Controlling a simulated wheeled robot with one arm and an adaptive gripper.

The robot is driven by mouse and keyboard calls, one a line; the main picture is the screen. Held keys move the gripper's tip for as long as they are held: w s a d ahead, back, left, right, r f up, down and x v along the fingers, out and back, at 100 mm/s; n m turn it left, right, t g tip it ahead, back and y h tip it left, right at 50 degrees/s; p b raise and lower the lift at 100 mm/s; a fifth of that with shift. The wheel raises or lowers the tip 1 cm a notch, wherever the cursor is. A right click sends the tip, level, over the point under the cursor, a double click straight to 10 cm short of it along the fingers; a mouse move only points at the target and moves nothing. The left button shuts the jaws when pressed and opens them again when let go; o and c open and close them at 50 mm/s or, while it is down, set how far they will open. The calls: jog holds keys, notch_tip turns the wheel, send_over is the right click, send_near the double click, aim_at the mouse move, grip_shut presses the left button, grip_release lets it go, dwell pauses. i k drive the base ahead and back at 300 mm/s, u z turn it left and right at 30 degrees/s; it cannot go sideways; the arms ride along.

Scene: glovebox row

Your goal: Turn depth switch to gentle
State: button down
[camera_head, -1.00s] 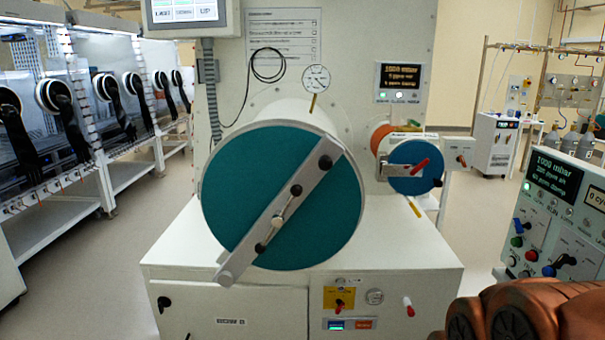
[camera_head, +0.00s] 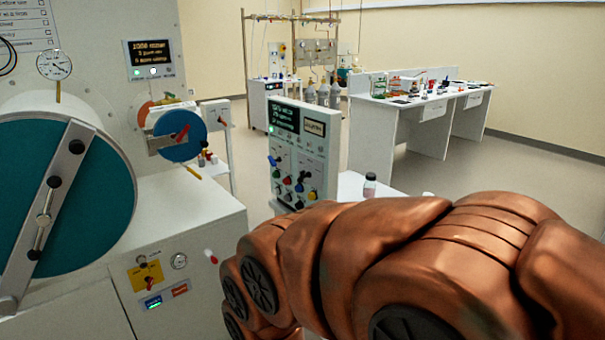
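A grey control panel (camera_head: 317,145) stands right of the big antechamber, with a dark display (camera_head: 284,116), a pale display and several coloured knobs and switches (camera_head: 300,180). A yellow plate (camera_head: 146,272) with a small dark and red switch is on the white cabinet front at lower left. Labels are too small to read, so I cannot tell which is the depth switch or how it is set. My copper-coloured arm fills the lower right, in front of the panel's stand. My gripper is not in view.
The large round teal door (camera_head: 95,205) with a diagonal bar and a small blue door (camera_head: 180,137) are at left. A small bottle (camera_head: 370,184) stands on a white surface beside the panel. A white bench (camera_head: 400,105) stands behind. Open floor lies at right.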

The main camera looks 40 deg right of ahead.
aim_at(301, 173)
jog(key=z, duration=0.75)
jog(key=i, duration=1.3)
jog(key=u, duration=0.7)
